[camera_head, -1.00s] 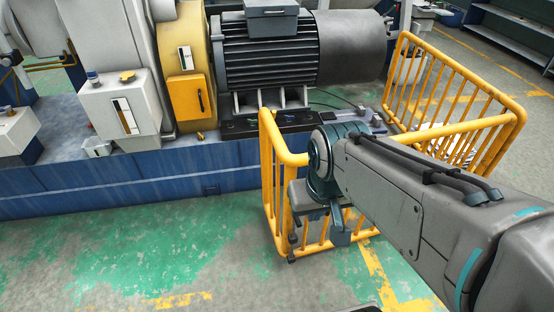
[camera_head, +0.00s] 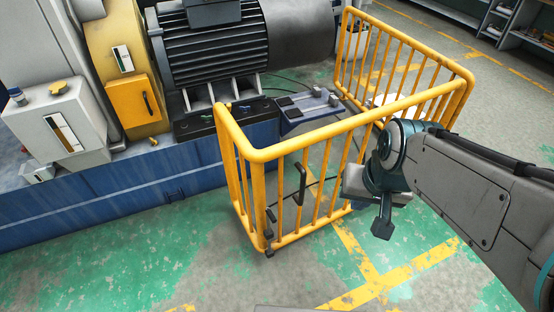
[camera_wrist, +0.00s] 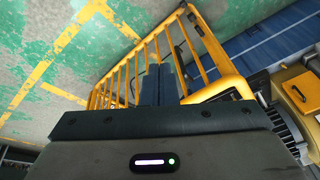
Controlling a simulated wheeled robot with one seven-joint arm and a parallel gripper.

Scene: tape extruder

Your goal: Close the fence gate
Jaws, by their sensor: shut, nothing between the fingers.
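The yellow barred fence (camera_head: 235,190) stands around the end of the blue machine base. Its front barred panel, which carries a black handle (camera_head: 299,184), looks like the gate (camera_head: 330,127). The panel's left end meets the short left side panel at a corner, with small black fittings low on the bars. I cannot tell whether it is latched. My gripper (camera_head: 383,226) is shut and empty, pointing down just right of the handle, near the panel's outer side. In the wrist view the closed fingers (camera_wrist: 160,85) overlap the yellow bars; contact cannot be told.
A ribbed dark motor (camera_head: 210,50) and a yellow box (camera_head: 136,103) sit on the blue base (camera_head: 110,195) at left. The green and grey floor with yellow lines (camera_head: 400,272) is clear in front. Shelves (camera_head: 510,25) stand far back right.

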